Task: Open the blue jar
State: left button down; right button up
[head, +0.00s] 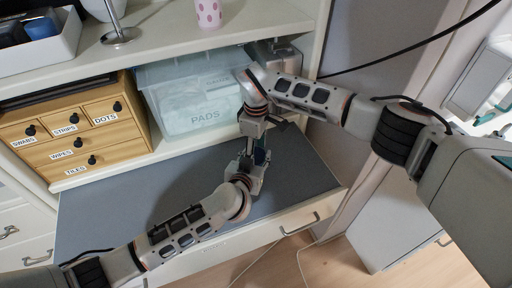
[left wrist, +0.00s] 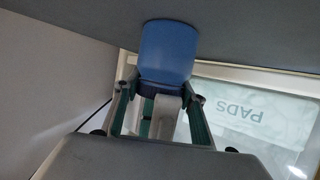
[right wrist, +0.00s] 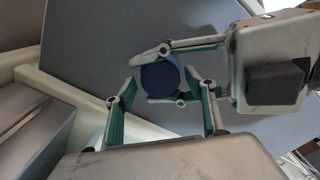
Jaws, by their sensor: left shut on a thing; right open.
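The blue jar stands upright on the grey worktop; its lighter blue body (left wrist: 168,50) shows in the left wrist view, where the picture is upside down. Its dark blue round lid (right wrist: 160,80) shows from above in the right wrist view. My left gripper (head: 256,165) is shut on the jar from the side, one finger on either side. My right gripper (head: 250,145) is above the jar, pointing down, with its open fingers on either side of the lid. I cannot tell whether they touch it. In the head view the grippers mostly hide the jar.
The grey worktop (head: 110,213) is clear around the jar. Behind it stand a wooden drawer unit (head: 70,150) and a clear box labelled PADS (head: 192,100). A shelf (head: 160,40) overhangs at the back, carrying a white tray (head: 40,50) and a pink spotted cup (head: 208,14).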

jog(key=c, duration=1.1)
jog(key=shift+n, duration=1.7)
jog(key=shift+c, duration=0.2)
jog(key=o, duration=1.2)
jog(key=shift+r, duration=0.1)
